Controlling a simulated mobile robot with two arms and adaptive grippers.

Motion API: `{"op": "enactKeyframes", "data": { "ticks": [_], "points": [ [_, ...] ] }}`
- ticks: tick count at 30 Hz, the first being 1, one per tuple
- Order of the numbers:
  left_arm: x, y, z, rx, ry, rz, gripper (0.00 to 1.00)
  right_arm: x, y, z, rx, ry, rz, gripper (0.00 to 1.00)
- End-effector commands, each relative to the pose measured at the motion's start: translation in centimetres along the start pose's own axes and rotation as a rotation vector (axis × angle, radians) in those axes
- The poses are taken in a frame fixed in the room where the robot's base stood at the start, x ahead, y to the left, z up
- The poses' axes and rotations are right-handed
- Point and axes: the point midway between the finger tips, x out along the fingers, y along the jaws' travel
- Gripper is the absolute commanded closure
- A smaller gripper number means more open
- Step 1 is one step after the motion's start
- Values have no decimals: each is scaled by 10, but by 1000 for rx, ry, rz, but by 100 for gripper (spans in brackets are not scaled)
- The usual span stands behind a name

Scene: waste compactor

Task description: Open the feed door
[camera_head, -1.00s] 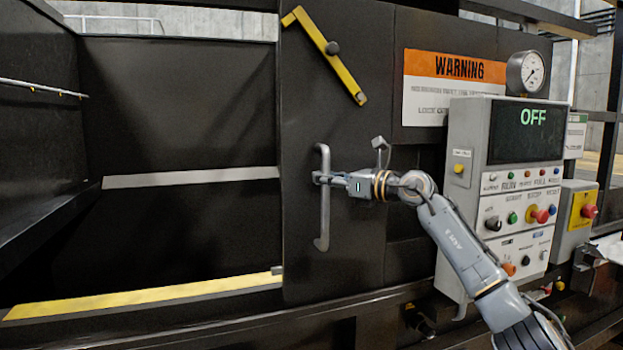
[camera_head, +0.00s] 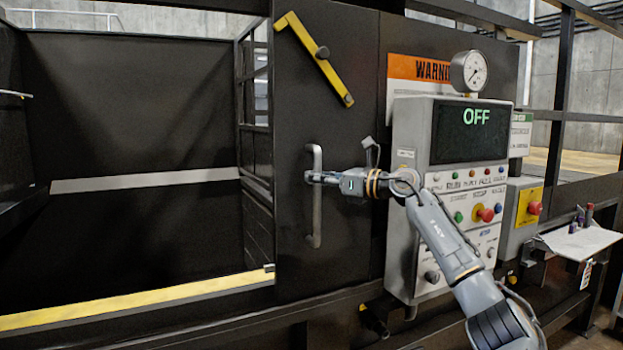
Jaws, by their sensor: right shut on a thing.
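The feed door (camera_head: 348,90) is a dark sliding panel with a grey vertical bar handle (camera_head: 316,222) and a slanted yellow latch bar (camera_head: 316,57) near its top. My right gripper (camera_head: 318,178) is shut on the handle, a little above its middle. The door stands open, with a wide dark opening (camera_head: 130,110) showing to its left. A yellow-edged sill (camera_head: 130,306) runs along the bottom of that opening. My left gripper is not in view.
A grey control panel (camera_head: 400,250) with a screen reading OFF stands right of the door, below a round gauge (camera_head: 468,72). A red emergency button (camera_head: 534,208) and a small shelf with papers (camera_head: 580,240) are further right. My right forearm crosses the panel's front.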

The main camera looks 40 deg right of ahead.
Motion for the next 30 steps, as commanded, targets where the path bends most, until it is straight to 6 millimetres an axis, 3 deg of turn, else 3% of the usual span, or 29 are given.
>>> {"op": "enactKeyframes", "data": {
  "ticks": [2,3,6,7,19,30],
  "points": [
    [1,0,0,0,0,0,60,1,0,-8,-1,19,3,100],
    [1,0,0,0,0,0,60,1,0,-8,-1,19,3,83],
    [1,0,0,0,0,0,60,0,0,-6,-1,17,3,62],
    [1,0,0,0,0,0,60,0,0,-6,-1,15,3,60],
    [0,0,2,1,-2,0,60,-6,-1,-3,-2,8,0,60],
    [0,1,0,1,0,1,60,-54,-1,-4,-3,13,-2,60]
  ]
}}
